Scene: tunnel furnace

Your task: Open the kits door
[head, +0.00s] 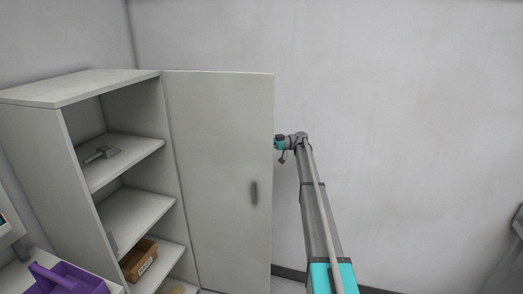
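The cabinet door (218,150) is a tall pale grey panel. It stands swung open at the right side of the cabinet (90,85), and the shelves inside are in plain view. A dark vertical handle (254,193) sits near the door's right edge. My arm reaches up on the right of the door. Its end is at the door's upper right edge, above the handle. My gripper is hidden behind the door, or too small to make out, so its fingers do not show. I cannot tell whether the arm's end touches the door.
On the upper shelf lies a grey tool-like object (101,154). A brown box (138,260) sits on a lower shelf. A purple tote (66,280) stands at the lower left. The wall (410,110) on the right is bare.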

